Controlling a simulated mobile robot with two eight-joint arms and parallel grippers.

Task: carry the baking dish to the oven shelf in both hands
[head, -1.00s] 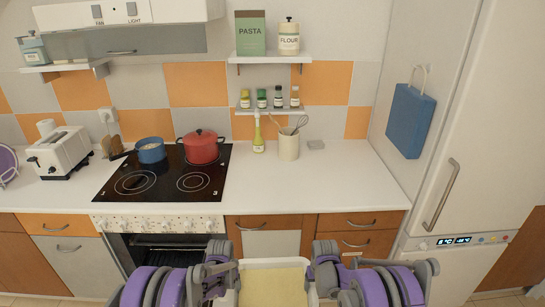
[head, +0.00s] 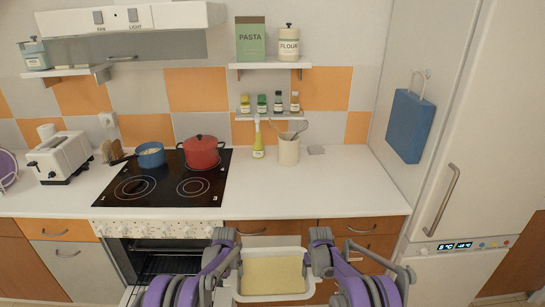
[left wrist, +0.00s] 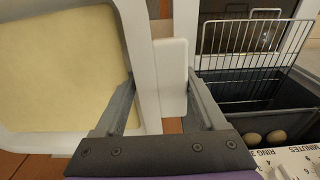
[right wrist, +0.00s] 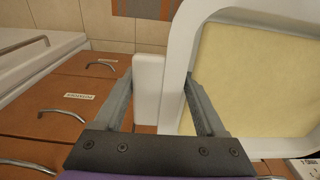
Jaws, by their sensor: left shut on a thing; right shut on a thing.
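The baking dish is white with a flat pale-yellow filling, and its rim (head: 272,252) shows low in the middle of the head view. It looks roughly level, in front of the drawers. My left gripper (head: 234,266) is shut on its left handle, a white bar (left wrist: 173,80) in the left wrist view. My right gripper (head: 312,266) is shut on its right handle (right wrist: 148,88). The oven (head: 165,245) stands open left of the dish, under the hob. A wire shelf (left wrist: 252,50) with a raised far edge shows there in the left wrist view.
The hob (head: 163,180) carries a red pot (head: 202,152) and a blue pot (head: 151,155). The counter right of it is mostly clear. Two round pale things (left wrist: 264,137) lie in the dark oven area. A fridge (head: 480,150) stands at the right.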

